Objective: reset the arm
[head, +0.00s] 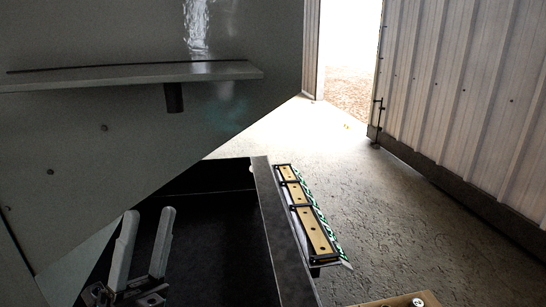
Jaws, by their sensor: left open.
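My left gripper (149,213) is at the lower left of the head view. Its two pale fingers point up and stand apart, with nothing between them. It is in front of the dark inside of a black open box or cabinet (278,235). I cannot tell whether it is inside that box or above it. My right gripper is not in view.
A large grey panel (120,135) with a ledge (200,71) fills the upper left. A rail with tan plates (316,232) runs along the black box's right side. A tan object (395,302) is cut off at the bottom. Concrete floor (400,220) lies clear before a corrugated wall (470,90).

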